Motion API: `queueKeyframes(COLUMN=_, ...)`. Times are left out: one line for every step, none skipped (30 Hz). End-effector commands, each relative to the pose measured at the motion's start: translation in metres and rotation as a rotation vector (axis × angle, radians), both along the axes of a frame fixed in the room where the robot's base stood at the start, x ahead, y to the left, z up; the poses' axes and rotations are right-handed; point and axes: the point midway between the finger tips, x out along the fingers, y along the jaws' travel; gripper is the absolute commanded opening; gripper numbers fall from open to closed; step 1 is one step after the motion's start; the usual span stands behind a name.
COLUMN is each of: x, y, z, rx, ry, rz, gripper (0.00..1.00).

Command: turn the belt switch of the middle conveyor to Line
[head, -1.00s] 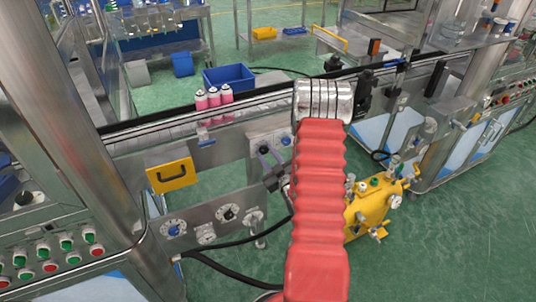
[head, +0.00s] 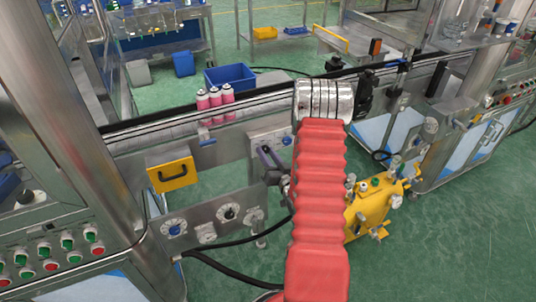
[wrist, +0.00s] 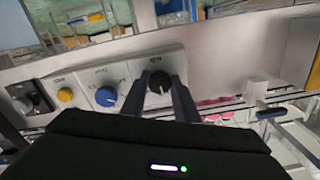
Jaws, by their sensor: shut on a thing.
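The belt switch is a black round knob (wrist: 159,78) on a light grey control box (wrist: 121,79) in the wrist view. My gripper (wrist: 160,86) has one dark finger on each side of the knob and is shut on it. A small pale mark shows on the knob, but the label above is too blurred to read. In the head view my gripper (head: 270,160) is at the box (head: 284,134) on the middle conveyor (head: 240,107). There my fingers and red-sleeved arm hide the knob and part of the box.
A blue knob (wrist: 106,96) and a yellow button (wrist: 65,94) sit left of the black knob.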

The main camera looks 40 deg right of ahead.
Motion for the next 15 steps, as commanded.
queueKeyframes(x=-0.0004, y=-0.0008, z=0.0, rx=0.022, ry=-0.007, rz=-0.002, gripper=0.05)
queueKeyframes(x=-0.0004, y=-0.0008, z=0.0001, rx=0.034, ry=-0.01, rz=-0.002, gripper=0.05)
queueKeyframes(x=-0.0006, y=-0.0009, z=0.0001, rx=0.051, ry=-0.015, rz=-0.002, gripper=0.05)
queueKeyframes(x=-0.0006, y=-0.0009, z=0.0001, rx=0.06, ry=-0.018, rz=-0.002, gripper=0.05)
queueKeyframes(x=-0.0006, y=-0.001, z=0.0001, rx=0.069, ry=-0.02, rz=-0.002, gripper=0.05)
queueKeyframes(x=-0.0007, y=-0.001, z=0.0001, rx=0.08, ry=-0.023, rz=-0.003, gripper=0.05)
queueKeyframes(x=-0.0007, y=-0.0011, z=0.0001, rx=0.085, ry=-0.025, rz=-0.003, gripper=0.05)
queueKeyframes(x=-0.0007, y=-0.0011, z=0.0001, rx=0.09, ry=-0.026, rz=-0.003, gripper=0.05)
queueKeyframes(x=-0.0008, y=-0.0013, z=0.0001, rx=0.095, ry=-0.028, rz=-0.003, gripper=0.05)
queueKeyframes(x=-0.0008, y=-0.0013, z=0.0001, rx=0.098, ry=-0.029, rz=-0.003, gripper=0.05)
queueKeyframes(x=-0.0008, y=-0.0014, z=0.0001, rx=0.1, ry=-0.029, rz=-0.003, gripper=0.05)
queueKeyframes(x=-0.001, y=-0.0015, z=0.0, rx=0.102, ry=-0.029, rz=-0.004, gripper=0.05)
queueKeyframes(x=-0.001, y=-0.0016, z=0.0001, rx=0.103, ry=-0.03, rz=-0.004, gripper=0.05)
queueKeyframes(x=-0.001, y=-0.0016, z=0.0001, rx=0.103, ry=-0.03, rz=-0.004, gripper=0.05)
queueKeyframes(x=-0.001, y=-0.0017, z=0.0001, rx=0.103, ry=-0.03, rz=-0.004, gripper=0.05)
